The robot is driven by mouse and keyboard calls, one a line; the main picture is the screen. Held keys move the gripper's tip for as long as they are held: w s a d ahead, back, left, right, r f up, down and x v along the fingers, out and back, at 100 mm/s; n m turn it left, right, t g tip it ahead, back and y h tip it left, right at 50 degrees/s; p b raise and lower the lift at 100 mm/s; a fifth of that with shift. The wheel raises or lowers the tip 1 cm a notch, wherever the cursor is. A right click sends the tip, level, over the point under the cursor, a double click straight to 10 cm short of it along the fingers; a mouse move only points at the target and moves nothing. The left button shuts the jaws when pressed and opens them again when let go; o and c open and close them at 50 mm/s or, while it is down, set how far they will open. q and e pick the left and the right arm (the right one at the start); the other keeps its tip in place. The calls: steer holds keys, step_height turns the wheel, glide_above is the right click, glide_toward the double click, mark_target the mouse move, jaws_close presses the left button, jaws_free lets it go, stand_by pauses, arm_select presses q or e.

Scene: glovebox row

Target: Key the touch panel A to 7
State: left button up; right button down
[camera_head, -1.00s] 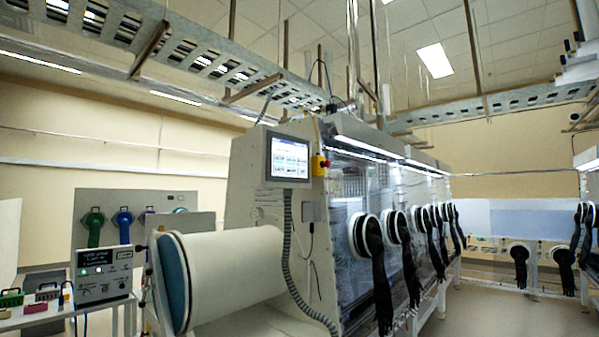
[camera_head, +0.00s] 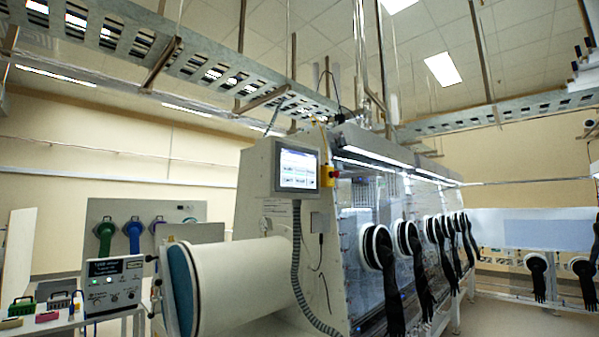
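A touch panel (camera_head: 297,168) with a lit screen is mounted high on the end wall of the glovebox (camera_head: 262,215). Its screen shows a few light buttons under a dark header, but the text is too small to read. I cannot tell from a label whether this is panel A. Neither of my grippers shows in the head view.
A large white cylinder (camera_head: 245,275) juts out below the panel, towards the left. A control box with a small display (camera_head: 113,283) and a bench with small coloured items (camera_head: 48,317) stand at the left. Black gloves (camera_head: 388,285) hang along the glovebox front. Floor is open at the lower right.

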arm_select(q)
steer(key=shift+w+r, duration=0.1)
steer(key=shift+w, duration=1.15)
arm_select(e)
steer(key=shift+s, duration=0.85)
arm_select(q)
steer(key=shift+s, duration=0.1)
